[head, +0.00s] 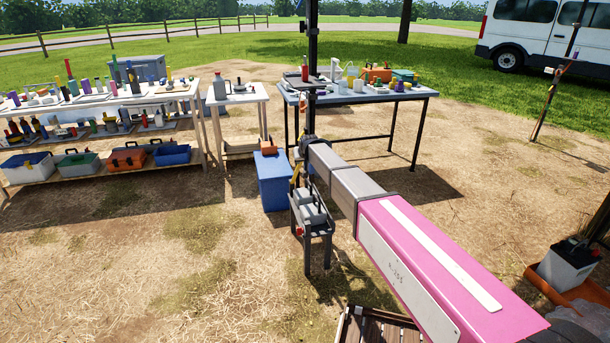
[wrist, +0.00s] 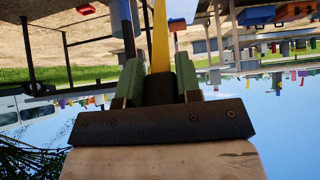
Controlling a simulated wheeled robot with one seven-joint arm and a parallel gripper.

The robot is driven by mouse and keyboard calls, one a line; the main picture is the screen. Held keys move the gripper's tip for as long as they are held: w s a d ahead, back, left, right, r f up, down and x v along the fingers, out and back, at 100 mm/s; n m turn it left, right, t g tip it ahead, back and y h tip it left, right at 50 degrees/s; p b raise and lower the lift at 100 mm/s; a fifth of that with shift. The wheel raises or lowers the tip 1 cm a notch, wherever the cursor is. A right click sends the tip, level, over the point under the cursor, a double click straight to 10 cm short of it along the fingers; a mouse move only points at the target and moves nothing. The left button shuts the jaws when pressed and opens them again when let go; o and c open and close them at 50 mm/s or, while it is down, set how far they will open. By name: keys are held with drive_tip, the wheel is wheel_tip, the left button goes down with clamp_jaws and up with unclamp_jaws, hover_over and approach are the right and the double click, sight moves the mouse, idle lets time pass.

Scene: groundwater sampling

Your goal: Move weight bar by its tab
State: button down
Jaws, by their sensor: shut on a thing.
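In the wrist view, my gripper (wrist: 159,66) has its green fingers closed on a yellow strip (wrist: 160,38), which looks like the weight bar's tab. The strip extends beyond the fingertips; the bar itself cannot be made out there. In the head view, a small yellow piece (head: 296,173) shows beside the end of my arm, above a dark stand (head: 318,228). Grey blocks (head: 313,215) sit on this stand. My fingers cannot be made out in the head view, and whether the bar touches the stand is unclear.
A blue box (head: 272,182) stands just left of the stand. A folding table (head: 425,93) with samples is behind, and a loaded shelf bench (head: 100,172) is at left. Open ground lies in front of the bench.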

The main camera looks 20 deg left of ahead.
drive_tip(key=w+a+r, duration=0.5)
drive_tip(key=w+a, duration=0.1)
drive_tip(key=w, duration=0.4)
drive_tip(key=w+a+r+g, duration=0.1)
drive_tip(key=w+a+r, duration=0.4)
drive_tip(key=w, duration=0.4)
drive_tip(key=shift+w+a+h, duration=0.4)
drive_tip(key=shift+a, duration=0.15)
drive_tip(key=c, duration=0.8)
unclamp_jaws()
drive_tip(key=shift+f, duration=0.1)
drive_tip(key=shift+s, duration=0.1)
